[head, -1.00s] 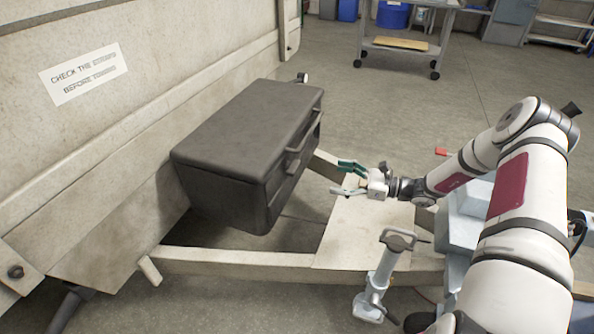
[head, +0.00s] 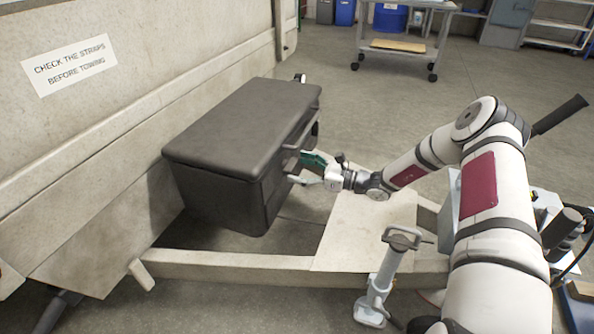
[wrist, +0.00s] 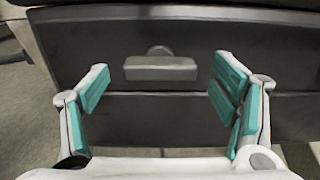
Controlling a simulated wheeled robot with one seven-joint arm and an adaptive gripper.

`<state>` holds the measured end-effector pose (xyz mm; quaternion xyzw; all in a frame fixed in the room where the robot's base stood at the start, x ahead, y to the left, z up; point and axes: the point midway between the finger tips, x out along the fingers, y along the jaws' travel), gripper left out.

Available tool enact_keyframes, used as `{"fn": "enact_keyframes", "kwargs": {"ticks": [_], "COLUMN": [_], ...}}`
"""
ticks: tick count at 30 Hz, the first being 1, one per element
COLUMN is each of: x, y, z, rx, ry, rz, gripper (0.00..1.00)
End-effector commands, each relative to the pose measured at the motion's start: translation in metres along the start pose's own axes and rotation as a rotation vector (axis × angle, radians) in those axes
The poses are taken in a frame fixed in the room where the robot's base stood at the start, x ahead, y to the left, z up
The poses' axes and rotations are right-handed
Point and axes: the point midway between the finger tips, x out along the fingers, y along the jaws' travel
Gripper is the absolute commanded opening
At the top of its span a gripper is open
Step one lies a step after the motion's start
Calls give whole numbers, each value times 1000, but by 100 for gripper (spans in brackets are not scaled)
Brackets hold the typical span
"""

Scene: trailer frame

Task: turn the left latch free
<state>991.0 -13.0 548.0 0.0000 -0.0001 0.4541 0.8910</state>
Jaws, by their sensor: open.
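A dark grey box (head: 235,120) with a closed lid sits on the pale trailer frame. In the wrist view its front face (wrist: 140,115) fills the picture. One latch (wrist: 160,68), a short horizontal bar with a round pivot behind its upper edge, lies on that face. It is the only latch showing there; I cannot tell from this view alone whether it is the left one. My gripper (wrist: 158,76) is open, its teal-padded fingers left and right of the latch with gaps on both sides. In the head view my gripper (head: 298,168) is at the box's front and partly covers it.
The trailer wall (head: 110,130) with a sign (head: 70,65) rises behind the box. A pale plate (head: 360,235) and frame beam (head: 240,265) lie below my arm. A jack stand (head: 388,270) stands in front. A wheeled cart (head: 405,45) is farther back on open floor.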

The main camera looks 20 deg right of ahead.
Motion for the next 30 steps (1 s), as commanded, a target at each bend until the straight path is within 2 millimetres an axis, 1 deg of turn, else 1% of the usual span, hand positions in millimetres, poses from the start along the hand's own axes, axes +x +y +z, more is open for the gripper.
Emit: {"fn": "enact_keyframes", "kwargs": {"ticks": [1, 5, 13, 14, 15, 20, 30], "x": [4, 11, 12, 12, 12, 12, 12], "y": [0, 0, 0, 0, 0, 0, 0], "z": [-1, 0, 0, 0, 0, 0, 0], "rx": [-1, 0, 0, 0, 0, 0, -25], "ry": [1, 0, 0, 0, 0, 0, 0], "rz": [0, 0, -1, -1, -1, 0, 1], "gripper": [80, 80, 80, 78, 69, 32, 32]}}
